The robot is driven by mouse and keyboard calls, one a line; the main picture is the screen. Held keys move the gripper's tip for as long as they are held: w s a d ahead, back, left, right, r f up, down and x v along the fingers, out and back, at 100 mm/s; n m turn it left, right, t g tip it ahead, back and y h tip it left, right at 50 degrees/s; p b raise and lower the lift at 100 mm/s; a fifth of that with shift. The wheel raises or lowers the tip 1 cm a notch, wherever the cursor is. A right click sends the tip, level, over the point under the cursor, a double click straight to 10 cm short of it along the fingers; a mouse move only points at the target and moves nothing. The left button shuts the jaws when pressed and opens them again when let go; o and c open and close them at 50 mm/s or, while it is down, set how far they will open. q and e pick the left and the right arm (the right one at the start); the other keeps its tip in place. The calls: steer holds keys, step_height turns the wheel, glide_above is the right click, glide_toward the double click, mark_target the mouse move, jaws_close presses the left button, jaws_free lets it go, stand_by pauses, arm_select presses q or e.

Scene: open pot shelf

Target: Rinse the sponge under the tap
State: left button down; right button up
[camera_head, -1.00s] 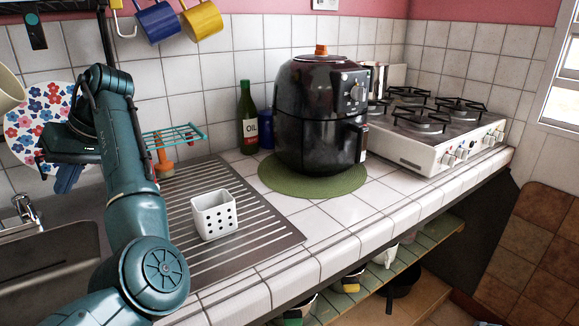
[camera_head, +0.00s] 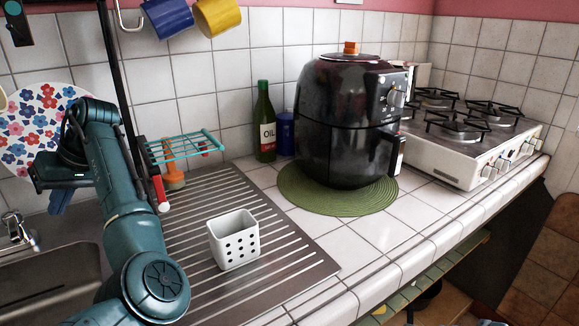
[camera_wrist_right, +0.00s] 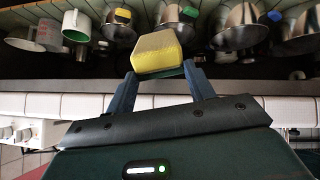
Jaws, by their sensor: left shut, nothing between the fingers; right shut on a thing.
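The sponge (camera_wrist_right: 157,52), yellow with a thin dark green side, is between the fingers of my right gripper (camera_wrist_right: 158,74) in the right wrist view. That gripper is shut on it. The sponge is not in the head view. The metal tap (camera_head: 18,232) stands at the left edge of the head view, by the sink (camera_head: 50,275), partly cut off by the frame. My left gripper (camera_head: 59,200) points down above the sink area, to the right of the tap, with its blue fingers shut and empty.
A white perforated holder (camera_head: 235,243) stands on the ribbed drainboard (camera_head: 290,270). A black air fryer (camera_head: 345,120) on a green mat (camera_head: 325,207), an oil bottle (camera_head: 264,125) and a gas stove (camera_head: 465,150) are further right. Pots and mugs line a shelf (camera_wrist_right: 30,80) in the wrist view.

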mark_target(13, 226)
steer(key=shift+f, duration=0.1)
arm_select(q)
steer(key=s+a, duration=0.1)
steer(key=s+a+f, duration=0.1)
steer(key=a, duration=0.1)
steer(key=s+a+f, duration=0.1)
steer(key=shift+a, duration=0.2)
